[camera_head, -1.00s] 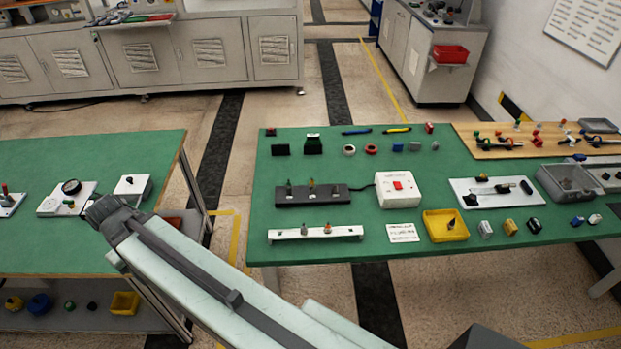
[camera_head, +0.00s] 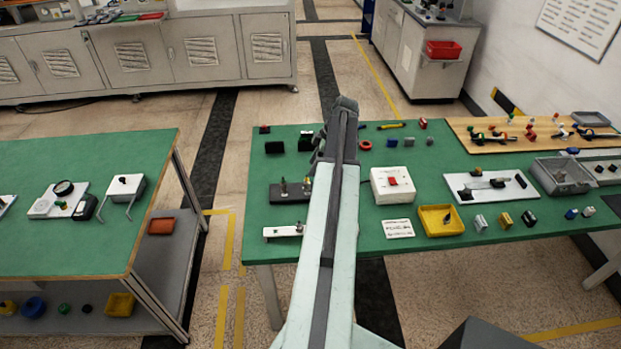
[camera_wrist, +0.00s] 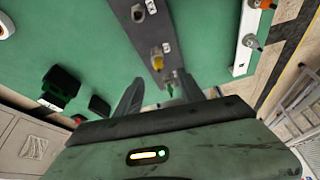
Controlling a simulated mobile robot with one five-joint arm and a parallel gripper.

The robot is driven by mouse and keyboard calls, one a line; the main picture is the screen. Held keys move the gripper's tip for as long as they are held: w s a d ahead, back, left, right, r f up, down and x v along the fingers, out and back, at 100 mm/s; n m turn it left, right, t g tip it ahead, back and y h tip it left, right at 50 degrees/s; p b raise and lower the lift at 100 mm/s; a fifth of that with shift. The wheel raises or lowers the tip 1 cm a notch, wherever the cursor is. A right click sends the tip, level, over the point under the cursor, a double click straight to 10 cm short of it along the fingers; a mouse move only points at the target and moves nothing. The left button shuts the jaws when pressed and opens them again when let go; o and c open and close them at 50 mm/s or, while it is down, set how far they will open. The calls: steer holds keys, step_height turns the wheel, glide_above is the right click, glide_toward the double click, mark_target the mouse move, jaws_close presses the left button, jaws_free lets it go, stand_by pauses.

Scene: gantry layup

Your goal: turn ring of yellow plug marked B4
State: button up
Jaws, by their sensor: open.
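A dark bar (camera_head: 283,194) on the right green table carries several small upright plugs. A yellow plug (camera_head: 307,184) stands on it, partly behind my arm. No B4 marking is legible. My gripper (camera_wrist: 160,78) is open and empty, its fingers spread on either side of the bar's near end. I cannot tell its height above the plugs. In the head view my arm hides its fingertips.
A white bar (camera_head: 275,233) with small fittings lies in front of the dark bar. A white switch box (camera_head: 392,185) and a yellow tray (camera_head: 440,221) stand to the right. Black blocks (camera_head: 275,147) lie behind. An aisle separates the left green table (camera_head: 100,232).

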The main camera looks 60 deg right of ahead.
mark_target(309, 183)
steer(key=b+x, duration=0.7)
steer(key=shift+s+d+f, duration=0.25)
steer(key=shift+d+f, duration=0.1)
steer(key=shift+f, duration=0.1)
steer(key=shift+r, duration=0.1)
